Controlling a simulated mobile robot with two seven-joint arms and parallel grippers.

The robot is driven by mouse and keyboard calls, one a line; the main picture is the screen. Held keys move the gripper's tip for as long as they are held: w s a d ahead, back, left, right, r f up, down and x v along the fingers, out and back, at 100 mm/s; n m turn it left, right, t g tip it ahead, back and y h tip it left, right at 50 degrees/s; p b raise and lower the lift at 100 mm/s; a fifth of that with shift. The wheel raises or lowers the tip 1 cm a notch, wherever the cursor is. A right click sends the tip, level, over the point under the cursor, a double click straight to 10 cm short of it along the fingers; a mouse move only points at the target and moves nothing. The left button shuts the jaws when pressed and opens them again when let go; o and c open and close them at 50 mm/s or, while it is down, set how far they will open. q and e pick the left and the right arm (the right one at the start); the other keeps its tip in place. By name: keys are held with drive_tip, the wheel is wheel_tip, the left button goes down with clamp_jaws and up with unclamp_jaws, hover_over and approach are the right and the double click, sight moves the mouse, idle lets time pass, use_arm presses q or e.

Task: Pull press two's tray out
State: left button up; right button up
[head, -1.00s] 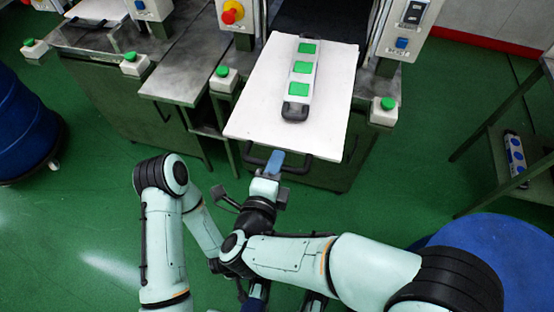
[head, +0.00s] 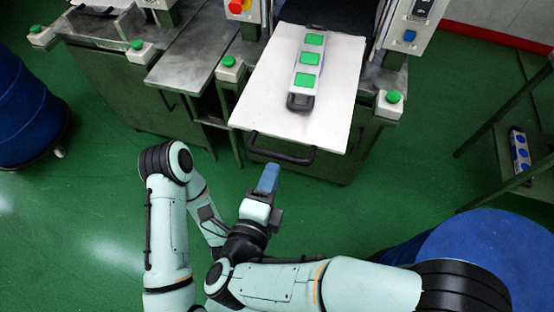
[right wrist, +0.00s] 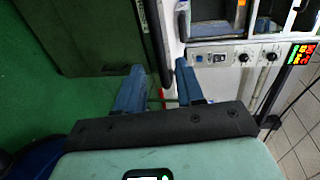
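The white tray (head: 262,95) of the press at the upper middle of the head view stands out over the front edge. A mould (head: 304,74) with three green squares lies on it. The tray's black handle (head: 283,156) is at its near edge; a dark bar in the right wrist view, likely this handle (right wrist: 156,45), lies ahead of the fingers. My right gripper (head: 267,179) is just short of the handle, apart from it. Its blue fingers (right wrist: 158,88) are spread with nothing between them. My left gripper cannot be made out behind the arm links.
Green buttons (head: 230,62) and (head: 393,97) flank the tray. Another press bench (head: 105,80) stands left. A blue drum (head: 490,250) is at the lower right, another (head: 25,115) at left. A shelf at right holds a blue-dotted mould (head: 520,155). Green floor is open before the tray.

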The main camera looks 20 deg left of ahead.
drive_tip(key=v, duration=0.6)
idle(0.4)
